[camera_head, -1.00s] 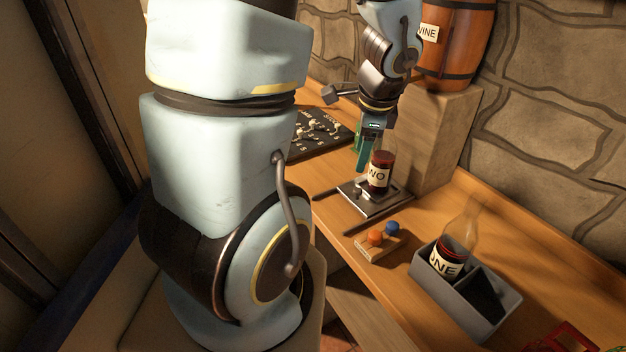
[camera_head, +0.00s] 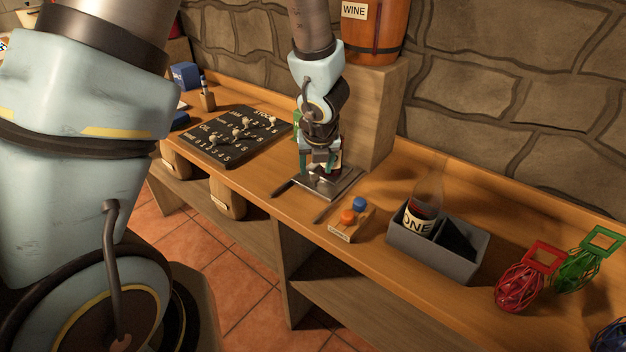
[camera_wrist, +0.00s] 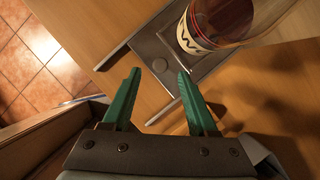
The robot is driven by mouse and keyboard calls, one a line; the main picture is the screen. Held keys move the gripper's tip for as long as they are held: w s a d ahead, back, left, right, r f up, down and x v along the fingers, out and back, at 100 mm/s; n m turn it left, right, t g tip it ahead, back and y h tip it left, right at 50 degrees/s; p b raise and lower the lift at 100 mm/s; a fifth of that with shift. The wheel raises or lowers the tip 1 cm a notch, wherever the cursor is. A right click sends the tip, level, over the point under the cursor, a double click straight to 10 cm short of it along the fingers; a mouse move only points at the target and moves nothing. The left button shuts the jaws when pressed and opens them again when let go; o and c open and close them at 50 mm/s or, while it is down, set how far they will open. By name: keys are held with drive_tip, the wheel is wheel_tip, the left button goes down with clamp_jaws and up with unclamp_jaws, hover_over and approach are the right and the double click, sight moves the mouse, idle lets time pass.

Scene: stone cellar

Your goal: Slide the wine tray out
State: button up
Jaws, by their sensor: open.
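The wine tray (camera_head: 345,183), a flat grey metal plate, lies on the wooden counter between two dark rails. In the wrist view the tray (camera_wrist: 208,68) carries a wine bottle (camera_wrist: 222,18) with a white label. Contact cannot be told.
A small block with orange and blue buttons (camera_head: 338,231) and a grey crate (camera_head: 430,257) holding bottle ONE (camera_head: 420,213) stand to the right. A dark pegboard (camera_head: 235,137) lies left. A wooden block (camera_head: 375,115) bearing a barrel (camera_head: 375,30) rises behind. The counter's front edge is clear.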

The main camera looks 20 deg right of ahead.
sight(315, 177)
drive_tip(key=shift+b+x, duration=0.5)
drive_tip(key=shift+x, duration=1.35)
clamp_jaws()
